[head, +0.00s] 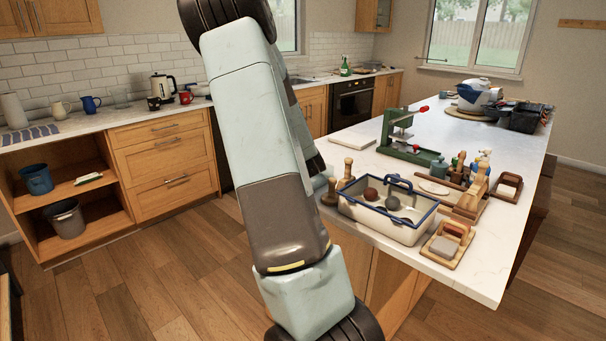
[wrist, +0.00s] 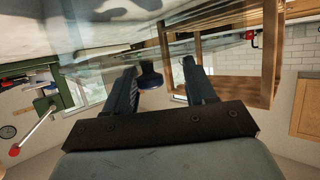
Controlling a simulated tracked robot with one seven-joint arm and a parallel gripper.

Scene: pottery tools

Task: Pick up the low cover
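I cannot pick out the low cover for sure in either view. In the wrist view my gripper (wrist: 159,66) has its two dark fingers spread apart, with a clear gap between them. A small dark blue rounded thing (wrist: 150,77) shows in that gap, nearer the left finger. It seems to lie beyond the fingers, and I cannot tell what it is or whether it touches them. In the head view my arm crosses the picture and my gripper does not show.
The white counter (head: 459,276) holds a blue-rimmed basin (head: 384,219) with round things inside, a green press (head: 402,140), a wooden tray with a block (head: 447,245), and several bottles and tools. The counter's far middle is clear. The wrist view looks upside down.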

